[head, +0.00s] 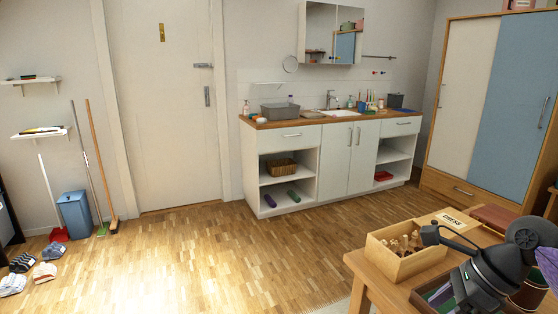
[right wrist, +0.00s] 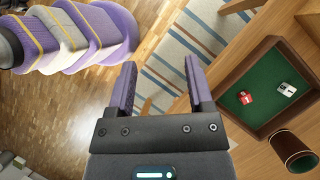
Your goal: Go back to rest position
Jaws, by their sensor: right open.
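My right gripper (right wrist: 160,62) shows in the right wrist view with its two purple fingers spread apart. Nothing is between the fingers. It is above the striped rug and wooden floor, beside a wooden table. Black and purple parts fill the lower right corner of the head view over the table; I cannot make out fingers there. My left gripper is in neither view.
The table (head: 388,291) at lower right bears an open wooden box (head: 405,268) of chess pieces. The right wrist view shows a green-lined tray (right wrist: 262,112) with dice and a brown cup (right wrist: 293,150). A white cabinet (head: 348,160) stands behind. The middle floor is clear.

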